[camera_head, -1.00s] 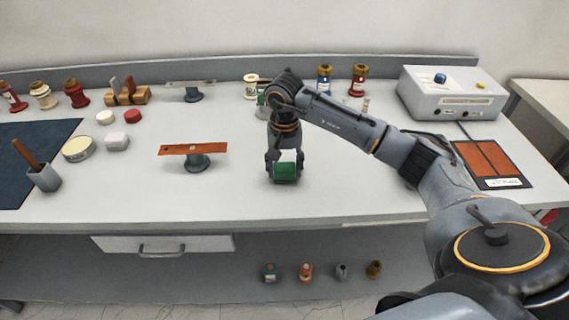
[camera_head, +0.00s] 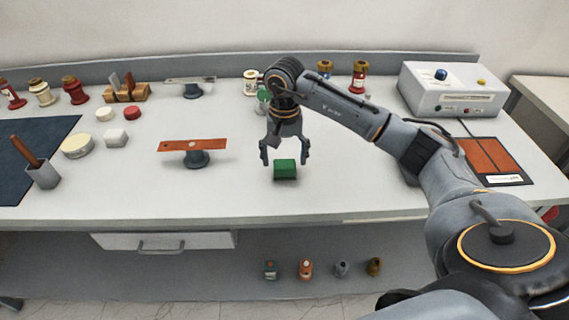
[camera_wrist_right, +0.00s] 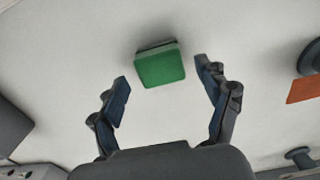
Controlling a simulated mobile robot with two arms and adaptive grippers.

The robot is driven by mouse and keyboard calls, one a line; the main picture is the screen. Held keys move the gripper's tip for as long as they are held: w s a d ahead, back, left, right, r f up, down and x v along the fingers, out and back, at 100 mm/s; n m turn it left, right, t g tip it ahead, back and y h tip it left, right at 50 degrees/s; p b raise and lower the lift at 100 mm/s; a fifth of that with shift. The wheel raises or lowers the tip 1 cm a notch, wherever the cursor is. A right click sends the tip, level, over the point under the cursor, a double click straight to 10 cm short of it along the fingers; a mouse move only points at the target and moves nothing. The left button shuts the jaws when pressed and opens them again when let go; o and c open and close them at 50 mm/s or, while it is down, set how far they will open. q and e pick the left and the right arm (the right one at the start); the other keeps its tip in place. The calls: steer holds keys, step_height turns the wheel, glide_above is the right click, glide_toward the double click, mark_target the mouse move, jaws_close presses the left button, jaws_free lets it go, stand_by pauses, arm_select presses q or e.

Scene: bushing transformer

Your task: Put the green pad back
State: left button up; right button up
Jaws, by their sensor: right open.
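The green pad (camera_head: 285,169) is a small block with a green top, resting on the white bench top near the middle. In the right wrist view the green pad (camera_wrist_right: 160,66) shows a grey lower edge and lies beyond the fingertips, near the gap between them. My right gripper (camera_head: 285,160) is open and empty, raised just above and behind the pad, with its fingers spread wide to either side. Its open fingers also show in the right wrist view (camera_wrist_right: 160,72). It does not touch the pad. My left gripper is not in view.
An orange bar on a grey stand (camera_head: 194,146) is left of the pad. A white block (camera_head: 116,138) and a red-topped round pad (camera_head: 131,113) lie farther left. A grey control box (camera_head: 452,90) stands at back right. Bench around the pad is clear.

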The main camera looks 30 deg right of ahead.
mark_target(284, 164)
step_height(284, 164, up, 10)
steer(key=b, duration=0.1)
steer(key=shift+f, duration=0.15)
